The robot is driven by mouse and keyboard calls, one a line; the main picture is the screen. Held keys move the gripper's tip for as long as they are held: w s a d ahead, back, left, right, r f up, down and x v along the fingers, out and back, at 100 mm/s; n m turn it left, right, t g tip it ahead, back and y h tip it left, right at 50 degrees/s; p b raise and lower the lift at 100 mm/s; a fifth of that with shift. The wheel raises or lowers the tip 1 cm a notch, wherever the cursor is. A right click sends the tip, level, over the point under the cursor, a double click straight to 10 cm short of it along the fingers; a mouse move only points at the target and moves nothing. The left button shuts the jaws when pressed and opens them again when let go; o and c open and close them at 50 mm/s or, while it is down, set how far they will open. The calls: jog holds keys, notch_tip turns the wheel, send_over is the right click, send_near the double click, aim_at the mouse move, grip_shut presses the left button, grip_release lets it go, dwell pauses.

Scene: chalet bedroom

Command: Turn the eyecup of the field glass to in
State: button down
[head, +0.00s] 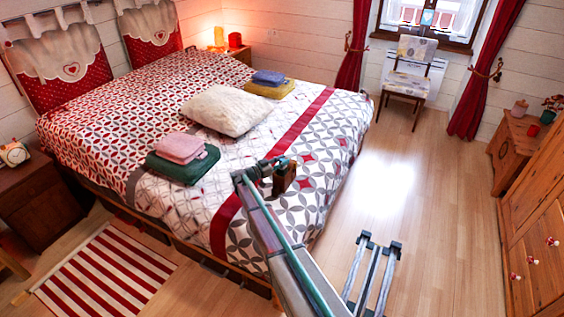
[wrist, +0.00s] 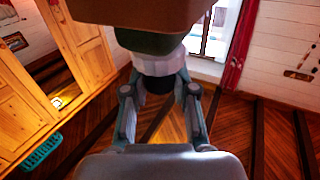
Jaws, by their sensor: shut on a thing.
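The field glass (head: 285,179) shows in the head view as a small brown block at the end of my arm, in front of the bed. In the wrist view the field glass (wrist: 140,12) fills the top: a brown body, a dark green band and a pale grey eyecup (wrist: 165,65) with a dark end below it. My gripper (wrist: 158,76) has one finger on each side of the eyecup and is shut on it. My gripper (head: 270,165) is small and partly hidden in the head view. The eyecup's turn position and what supports the field glass cannot be told.
The bed (head: 325,150) lies behind my arm, with a cream pillow (head: 230,109) and folded towels (head: 180,148). A chair (head: 409,72) stands by the window. A wooden cabinet (head: 535,225) is at the right.

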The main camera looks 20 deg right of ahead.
jog(key=c, duration=0.9)
grip_release()
jog(key=a, duration=0.4)
jog(key=s+a, duration=0.1)
jog(key=a, duration=0.3)
jog(key=s+a, duration=0.1)
jog(key=a, duration=0.2)
jog(key=shift+s+a, duration=0.15)
jog(key=shift+a, duration=0.25)
